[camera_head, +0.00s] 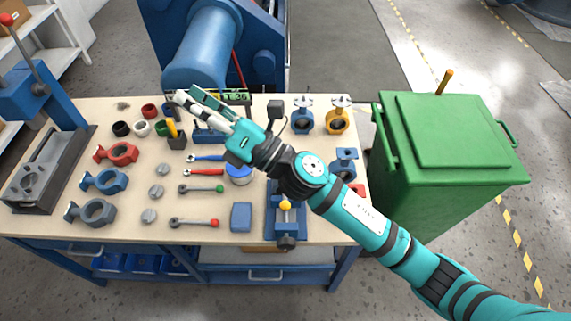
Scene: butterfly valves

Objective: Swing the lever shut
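My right gripper (199,98) reaches over the back of the bench, with its arm crossing from the lower right. A blue vise (285,225) stands at the front right of the bench, partly under my arm, with a yellow ball (285,205) on top; whether this is a valve lever's knob is unclear. Loose levers lie mid-bench, including one with a green end (200,189) and one with a red end (194,223). My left gripper is not in view.
Blue (303,115) and yellow (337,118) valves stand at the back right. Red (117,153) and blue (104,181) valve bodies lie at the left, near a press (50,150). A green bin (440,150) stands right of the bench (135,225).

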